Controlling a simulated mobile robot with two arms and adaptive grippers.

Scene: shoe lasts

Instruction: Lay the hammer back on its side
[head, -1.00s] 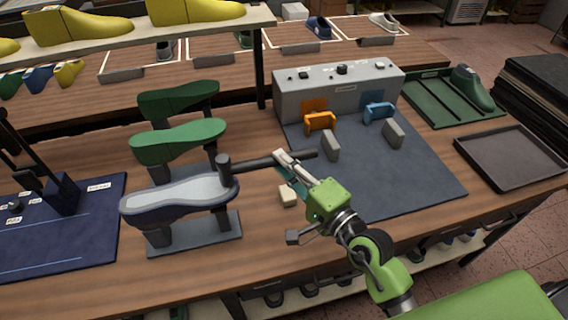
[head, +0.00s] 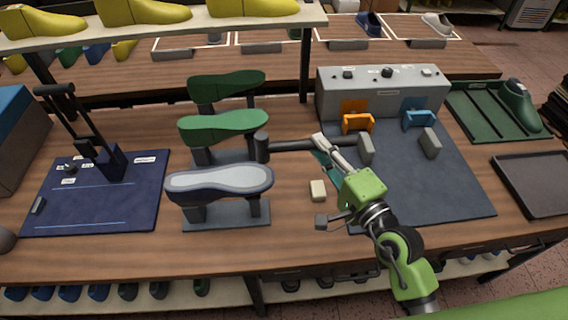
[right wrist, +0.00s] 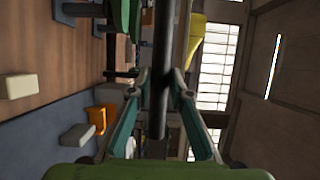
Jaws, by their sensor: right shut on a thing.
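The dark hammer (head: 290,145) is held with its handle about level, pointing left from my right gripper (head: 322,143). Its head, at the left end, points up and down. In the head view the head shows just right of the green-soled last (head: 222,125) and behind the grey-soled last (head: 220,180). Whether it touches anything below is not clear. My right gripper is shut on the handle. The right wrist view shows the dark handle (right wrist: 161,60) running between both fingers. My left gripper is not in view.
A cream block (head: 318,190) lies on the bench before the gripper. A grey control box (head: 383,98) with orange and blue clamps stands on a dark mat (head: 420,195) to the right. A blue board (head: 95,205) with a stand is at left. Bare wood shows around the cream block.

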